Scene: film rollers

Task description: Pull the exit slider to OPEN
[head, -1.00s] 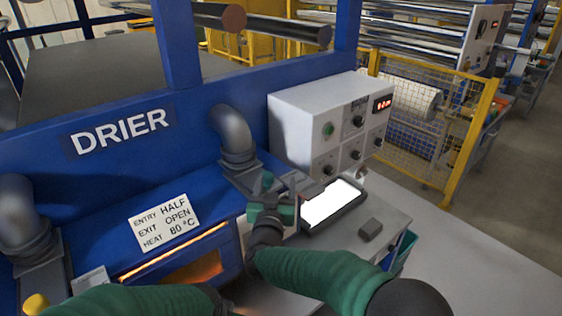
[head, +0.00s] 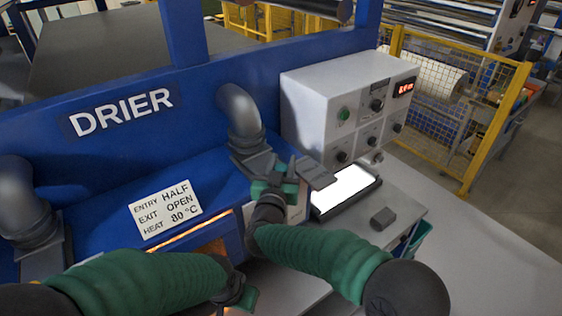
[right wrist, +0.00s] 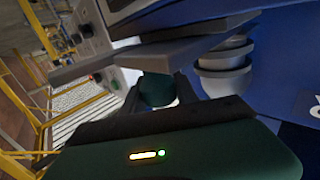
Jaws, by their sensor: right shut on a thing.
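The right-hand grey duct (head: 240,112) rises from the blue drier, with a flat grey slider plate (head: 316,174) sticking out to the right at its foot. In the right wrist view the plate (right wrist: 190,46) crosses above my fingers, and a dark green knob (right wrist: 156,89) sits between them. My right gripper (head: 280,183) is shut on this knob, beside the duct's foot. The knob is mostly hidden in the head view. My left gripper (head: 246,293) is low in front of the drier; its fingers are too unclear to tell open or shut.
A sign (head: 165,208) reads ENTRY HALF, EXIT OPEN, HEAT 80 °C. A second duct (head: 18,205) stands at the left. A white control box (head: 310,110), a bright lit panel (head: 344,190) and a small grey block (head: 383,218) lie to the right.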

